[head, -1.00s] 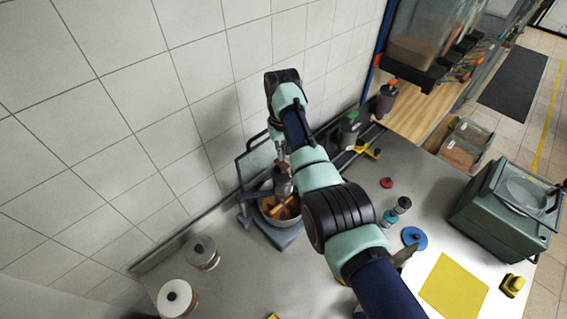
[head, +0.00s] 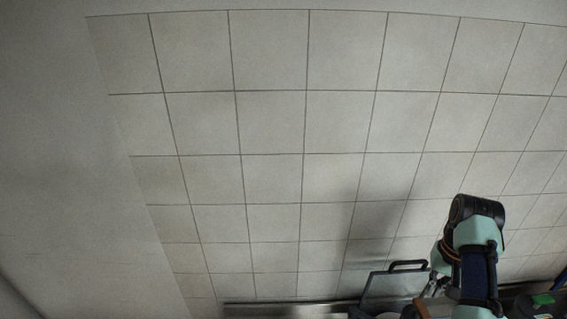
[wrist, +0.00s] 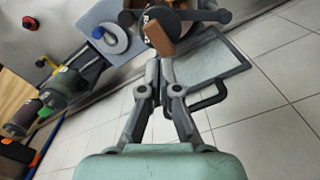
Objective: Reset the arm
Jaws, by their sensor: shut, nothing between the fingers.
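In the wrist view my gripper (wrist: 160,75) points up the picture with its two grey fingers together and nothing between them. A brown block (wrist: 160,36) shows just beyond the fingertips, in front of a dark grey device with arms (wrist: 185,14). I cannot tell from this view how far the block is from the fingers. In the head view my arm is at the lower right, bent at a black and mint joint, and the gripper's fingers are mostly hidden low in the picture.
A framed grey panel (wrist: 215,62) stands beside the gripper; it also shows in the head view (head: 392,288).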

